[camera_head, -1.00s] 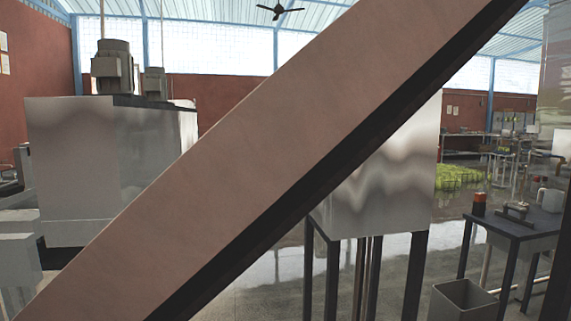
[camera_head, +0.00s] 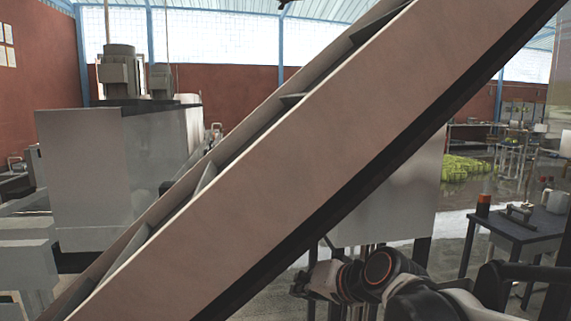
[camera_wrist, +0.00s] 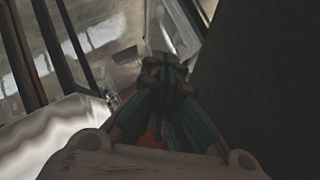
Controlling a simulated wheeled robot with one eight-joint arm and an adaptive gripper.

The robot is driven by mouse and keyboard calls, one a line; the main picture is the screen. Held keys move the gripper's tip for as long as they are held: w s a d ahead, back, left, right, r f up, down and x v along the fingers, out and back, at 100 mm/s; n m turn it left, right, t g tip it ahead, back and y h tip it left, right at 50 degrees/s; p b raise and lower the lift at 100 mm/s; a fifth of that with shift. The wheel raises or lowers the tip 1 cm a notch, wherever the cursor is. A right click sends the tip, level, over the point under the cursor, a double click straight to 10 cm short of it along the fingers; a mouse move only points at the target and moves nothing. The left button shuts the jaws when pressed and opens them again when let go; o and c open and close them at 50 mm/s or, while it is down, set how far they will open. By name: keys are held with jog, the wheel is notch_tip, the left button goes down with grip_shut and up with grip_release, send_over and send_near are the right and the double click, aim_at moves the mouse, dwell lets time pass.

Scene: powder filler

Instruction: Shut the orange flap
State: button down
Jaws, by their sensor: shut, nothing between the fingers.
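My gripper (camera_wrist: 165,68) shows in the wrist view with its dark fingers together and nothing held between them. In the head view my arm reaches in from the lower right, below the sloping conveyor, and its gripper end is small and hard to make out. I cannot make out the orange flap in either view. A small red-orange patch shows low between the finger linkages in the wrist view, and I cannot tell what it belongs to.
A long inclined conveyor (camera_head: 290,185) with cleats crosses the head view, close above my arm. A grey steel cabinet (camera_head: 385,212) stands behind it on dark legs. A dark table (camera_head: 510,230) with small items stands at right. A large metal box (camera_head: 85,170) stands at left.

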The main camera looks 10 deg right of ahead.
jog(key=w+d+r+m+t+p, duration=0.2)
jog(key=w+d+r+m+p, duration=0.15)
jog(key=w, duration=0.55)
jog(key=w+d+r+m+t+p, duration=0.25)
jog(key=w+r+m+p, duration=0.2)
jog(key=w, duration=0.35)
jog(key=w+d+r+m+t+p, duration=0.3)
jog(key=w+r+p, duration=0.15)
jog(key=w, duration=0.45)
jog(key=b+x, duration=0.2)
jog(key=x, duration=1.1)
jog(key=shift+a, duration=0.25)
jog(key=shift+g, duration=0.25)
